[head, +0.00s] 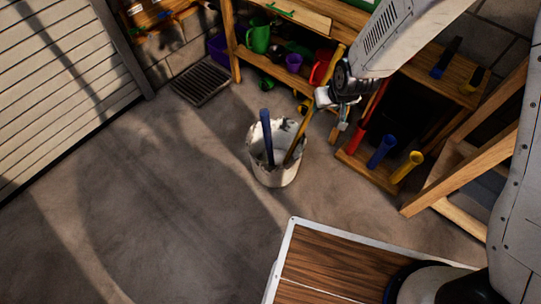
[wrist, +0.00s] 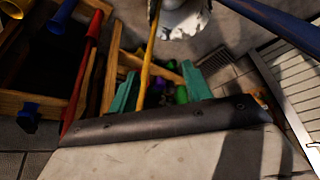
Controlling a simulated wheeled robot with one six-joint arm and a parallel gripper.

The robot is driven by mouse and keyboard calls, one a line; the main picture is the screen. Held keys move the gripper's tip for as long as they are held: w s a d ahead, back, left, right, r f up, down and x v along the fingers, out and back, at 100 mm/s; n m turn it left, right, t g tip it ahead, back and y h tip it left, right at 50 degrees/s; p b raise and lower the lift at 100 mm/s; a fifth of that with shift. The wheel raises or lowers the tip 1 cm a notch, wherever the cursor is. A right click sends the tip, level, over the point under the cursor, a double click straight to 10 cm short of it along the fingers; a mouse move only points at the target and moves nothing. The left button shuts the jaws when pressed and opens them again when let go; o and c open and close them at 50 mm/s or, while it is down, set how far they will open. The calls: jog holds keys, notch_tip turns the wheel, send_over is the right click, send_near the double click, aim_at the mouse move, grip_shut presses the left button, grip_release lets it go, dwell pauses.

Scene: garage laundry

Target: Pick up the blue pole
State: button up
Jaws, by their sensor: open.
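The blue pole (head: 267,138) stands nearly upright in a paint-stained white bucket (head: 281,174) on the floor; its lower end is hidden inside. In the wrist view, a dark blue pole (wrist: 278,22) crosses the upper right corner beside the bucket (wrist: 184,22). My gripper (head: 333,110) is up and right of the bucket, apart from the blue pole. In the wrist view its teal fingers (wrist: 157,88) are spread. A yellow pole (wrist: 148,62) shows between them, but I cannot tell whether it touches them.
The yellow pole (head: 299,138) leans out of the bucket near my gripper. Shelves (head: 308,72) with jugs stand behind. A wooden crate (head: 365,172) at right holds a short blue tube (head: 381,151), yellow tube (head: 407,167) and red one (head: 371,112). Floor left of the bucket is clear.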

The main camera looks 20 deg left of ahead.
jog(key=s+a+f+n+t+y, duration=0.1)
jog(key=s+a+f, duration=0.25)
jog(key=f, duration=0.65)
jog(key=s+a+f+n, duration=0.15)
jog(key=a+f, duration=0.25)
jog(key=f, duration=0.5)
jog(key=n+t+y, duration=0.1)
jog(key=t+y, duration=0.4)
send_near(271, 150)
notch_tip(271, 150, down, 3)
jog(key=w+a, duration=0.2)
jog(key=w, duration=0.1)
jog(key=shift+a+n, duration=0.25)
jog(key=shift+y, duration=0.3)
jog(key=x, duration=0.7)
jog(key=shift+w+a+r, duration=0.15)
jog(key=shift+w, duration=0.15)
grip_shut()
